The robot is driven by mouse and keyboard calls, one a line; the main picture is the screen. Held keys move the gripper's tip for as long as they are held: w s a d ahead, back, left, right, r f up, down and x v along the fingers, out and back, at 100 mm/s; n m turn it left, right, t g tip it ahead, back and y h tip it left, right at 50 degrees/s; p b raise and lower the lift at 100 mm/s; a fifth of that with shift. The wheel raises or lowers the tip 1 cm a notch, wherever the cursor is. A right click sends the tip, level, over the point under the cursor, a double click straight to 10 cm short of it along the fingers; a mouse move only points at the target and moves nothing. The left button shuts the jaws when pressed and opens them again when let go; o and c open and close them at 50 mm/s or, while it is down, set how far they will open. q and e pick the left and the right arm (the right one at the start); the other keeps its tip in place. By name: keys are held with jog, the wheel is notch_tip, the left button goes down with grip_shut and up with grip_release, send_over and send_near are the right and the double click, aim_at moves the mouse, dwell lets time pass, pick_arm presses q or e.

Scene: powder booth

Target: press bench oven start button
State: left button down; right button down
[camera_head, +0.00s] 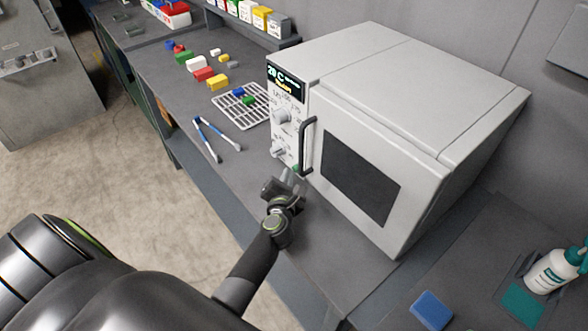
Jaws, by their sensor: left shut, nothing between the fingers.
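The bench oven (405,95) is a white box on the grey bench, with a dark window in its closed door and a dark vertical handle (308,146). Its control panel at the left of the front has a lit display (286,85) reading about 20 C and two knobs, the upper (282,116) and the lower (278,152). A small green button (295,168) shows low on the panel, partly hidden by my gripper. My left gripper (287,178) is shut and empty, its tips at or just in front of the green button. I cannot tell whether they touch. My right gripper is not in view.
Blue-handled tongs (217,138) and a wire rack (240,105) with small blocks lie left of the oven. Several coloured blocks lie farther back. A blue block (431,309) and a white bottle (552,272) are at lower right. The bench in front of the oven is clear.

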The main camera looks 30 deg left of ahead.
pick_arm(q)
jog(key=shift+w+d, duration=0.15)
jog(key=shift+w, duration=0.25)
dwell(0.6)
jog(key=shift+s, duration=0.15)
jog(key=shift+s+a, duration=0.3)
jog(key=shift+s, duration=0.4)
jog(key=shift+p, duration=0.3)
jog(key=shift+s+a, duration=0.2)
jog(key=shift+s, duration=0.15)
jog(key=shift+s+a+p, duration=0.15)
jog(key=shift+s+a, duration=0.1)
jog(key=shift+s, duration=0.4)
jog(key=shift+s+a+p, duration=0.15)
jog(key=shift+s+a, duration=0.15)
jog(key=shift+s, duration=0.35)
jog(key=shift+s+a+p, duration=0.15)
jog(key=shift+s+a, duration=0.1)
jog(key=shift+s, duration=0.4)
jog(key=shift+r, duration=0.1)
